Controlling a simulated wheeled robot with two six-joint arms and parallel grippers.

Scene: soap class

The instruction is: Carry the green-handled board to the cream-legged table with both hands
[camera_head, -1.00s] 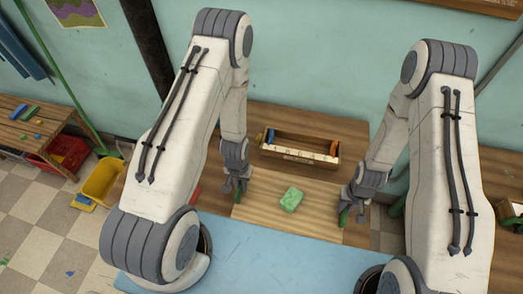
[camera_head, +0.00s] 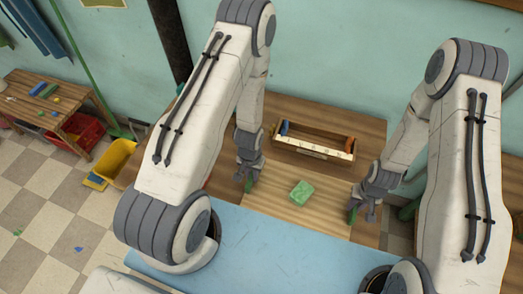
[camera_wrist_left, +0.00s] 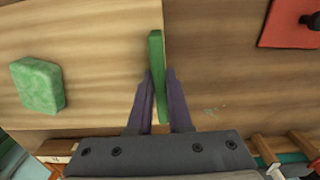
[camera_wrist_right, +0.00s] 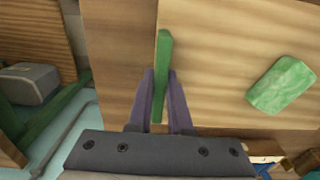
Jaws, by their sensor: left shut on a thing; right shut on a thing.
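The pale wooden board (camera_head: 271,203) lies level in the middle of the head view, with a green block (camera_head: 301,192) on it. My left gripper (camera_head: 249,180) is shut on the board's left green handle, clear in the left wrist view (camera_wrist_left: 157,60). My right gripper (camera_head: 354,210) is shut on the right green handle, clear in the right wrist view (camera_wrist_right: 164,60). The block also shows in the left wrist view (camera_wrist_left: 38,85) and right wrist view (camera_wrist_right: 281,85). I cannot tell whether the board touches the wooden surface under it. No cream legs are visible.
A wooden caddy (camera_head: 313,152) stands just behind the board on a brown wooden top (camera_head: 340,122). A pale blue surface (camera_head: 270,245) fills the front. A wooden bench (camera_head: 65,95), red crate (camera_head: 87,130) and yellow bin (camera_head: 113,160) are at left, beside open checkered floor.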

